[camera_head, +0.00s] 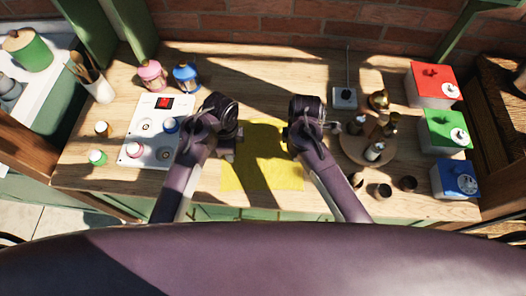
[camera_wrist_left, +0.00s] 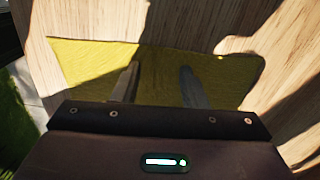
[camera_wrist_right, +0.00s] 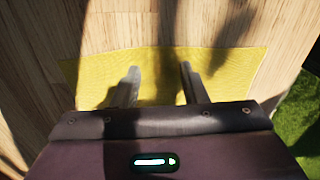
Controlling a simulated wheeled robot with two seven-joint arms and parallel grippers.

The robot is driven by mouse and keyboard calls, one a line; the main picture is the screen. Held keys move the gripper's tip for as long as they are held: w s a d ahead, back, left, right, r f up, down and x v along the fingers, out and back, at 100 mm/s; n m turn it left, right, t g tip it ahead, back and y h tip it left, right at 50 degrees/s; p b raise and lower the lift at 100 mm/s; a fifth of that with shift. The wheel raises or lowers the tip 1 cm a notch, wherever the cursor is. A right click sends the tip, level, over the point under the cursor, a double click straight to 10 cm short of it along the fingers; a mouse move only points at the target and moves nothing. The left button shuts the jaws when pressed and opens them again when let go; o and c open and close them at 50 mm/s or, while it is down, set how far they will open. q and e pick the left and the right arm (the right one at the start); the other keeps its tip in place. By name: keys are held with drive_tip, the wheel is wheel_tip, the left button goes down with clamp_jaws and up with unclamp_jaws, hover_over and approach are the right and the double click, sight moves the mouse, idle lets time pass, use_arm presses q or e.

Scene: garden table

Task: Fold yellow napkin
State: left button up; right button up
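The yellow napkin (camera_head: 262,172) lies flat and spread on the wooden table, near its front edge, between my two arms. It also shows in the left wrist view (camera_wrist_left: 90,68) and in the right wrist view (camera_wrist_right: 232,75). My left gripper (camera_wrist_left: 158,72) is open, its two fingers apart over the napkin with nothing visible between them but cloth. My right gripper (camera_wrist_right: 158,70) is open too, its fingers apart above the napkin. In the head view the arms hide the napkin's left and right parts. Whether the fingertips touch the cloth I cannot tell.
A white panel (camera_head: 153,151) with small jars stands left of my left arm. A round wooden board (camera_head: 352,152) with bottles is right of my right arm. Red (camera_head: 433,86), green (camera_head: 446,130) and blue (camera_head: 455,180) boxes line the right side. Two small dark cups (camera_head: 383,191) sit at the front right.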

use_arm(q)
drive_tip(key=shift+s, duration=0.1)
clamp_jaws()
use_arm(e)
drive_tip(key=shift+s, duration=0.1)
clamp_jaws()
